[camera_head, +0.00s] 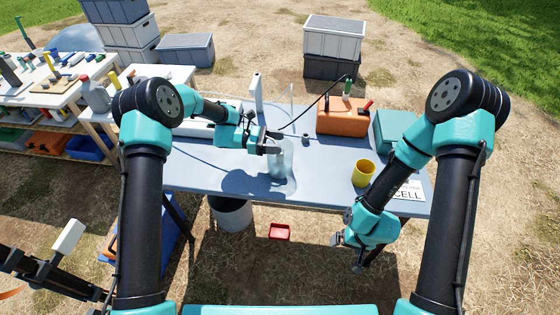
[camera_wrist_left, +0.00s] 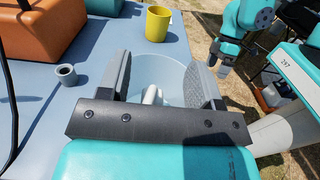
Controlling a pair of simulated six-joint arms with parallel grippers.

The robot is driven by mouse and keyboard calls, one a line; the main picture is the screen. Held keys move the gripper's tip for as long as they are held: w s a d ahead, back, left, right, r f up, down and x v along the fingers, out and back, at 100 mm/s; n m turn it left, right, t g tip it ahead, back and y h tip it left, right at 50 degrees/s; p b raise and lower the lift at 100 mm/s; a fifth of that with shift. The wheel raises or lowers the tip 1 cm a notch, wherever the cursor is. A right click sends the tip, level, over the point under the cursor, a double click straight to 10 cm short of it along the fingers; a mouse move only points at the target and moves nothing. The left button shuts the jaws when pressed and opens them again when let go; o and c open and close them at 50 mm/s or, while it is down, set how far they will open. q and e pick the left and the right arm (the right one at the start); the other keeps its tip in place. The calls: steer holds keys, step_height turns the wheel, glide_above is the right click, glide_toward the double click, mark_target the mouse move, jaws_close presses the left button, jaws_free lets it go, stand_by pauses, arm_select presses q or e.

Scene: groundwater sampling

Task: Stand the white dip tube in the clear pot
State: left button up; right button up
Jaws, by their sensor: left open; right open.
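The clear pot (camera_head: 283,170) stands on the blue-grey table, near its front edge. Its round wall also shows in the left wrist view (camera_wrist_left: 172,70). My left gripper (camera_head: 274,142) is open over the pot; its two fingers (camera_wrist_left: 165,80) are apart. A white rounded piece (camera_wrist_left: 152,95), which looks like the dip tube, shows between them, seemingly inside the pot and not gripped. Its lower part is hidden by the gripper. My right gripper (camera_head: 358,264) hangs low in front of the table, open and away from the pot.
On the table (camera_head: 225,180) are a yellow cup (camera_head: 363,174), an orange case (camera_head: 342,122), a teal case (camera_head: 393,130), a small grey ring-shaped piece (camera_wrist_left: 65,75) and a white upright post (camera_head: 256,92). A red tray (camera_head: 279,232) and a bucket (camera_head: 231,214) are below.

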arm_select(q)
steer(key=w+a, duration=0.2)
steer(key=a, duration=1.5)
steer(key=shift+w+a, duration=0.15)
stand_by(0.3)
